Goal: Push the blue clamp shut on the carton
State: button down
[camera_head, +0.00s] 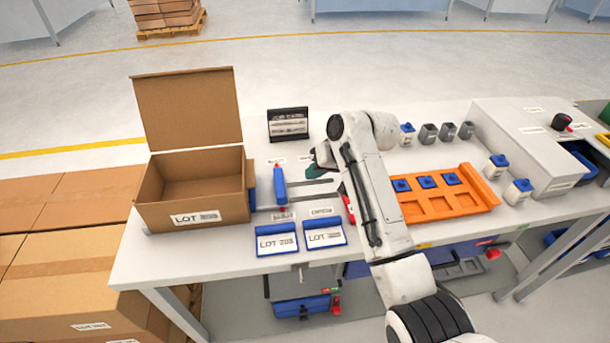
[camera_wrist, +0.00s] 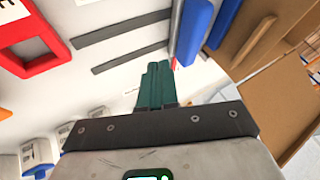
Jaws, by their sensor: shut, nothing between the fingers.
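The open carton (camera_head: 193,185), labelled LOT, stands at the left end of the table with its lid raised; it also shows at the right of the wrist view (camera_wrist: 268,62). The blue clamp (camera_head: 280,186) stands upright on dark rails just right of the carton, and in the wrist view (camera_wrist: 193,30) it is beyond my fingertips. Whether it touches the carton is unclear; a narrow gap seems to show. My gripper (camera_head: 314,172) is right of the clamp, its green fingers (camera_wrist: 157,82) together and empty. My arm hides part of the table's middle.
Two blue-framed LOT cards (camera_head: 276,240) lie in front of the rails. An orange tray (camera_head: 450,207) with blue-topped parts is right of my arm. A dark sign (camera_head: 288,125) stands behind. A red-framed item (camera_wrist: 28,50) shows in the wrist view.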

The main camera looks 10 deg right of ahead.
jog(key=v, duration=0.6)
jog(key=shift+d, duration=0.3)
jog(key=shift+f, duration=0.1)
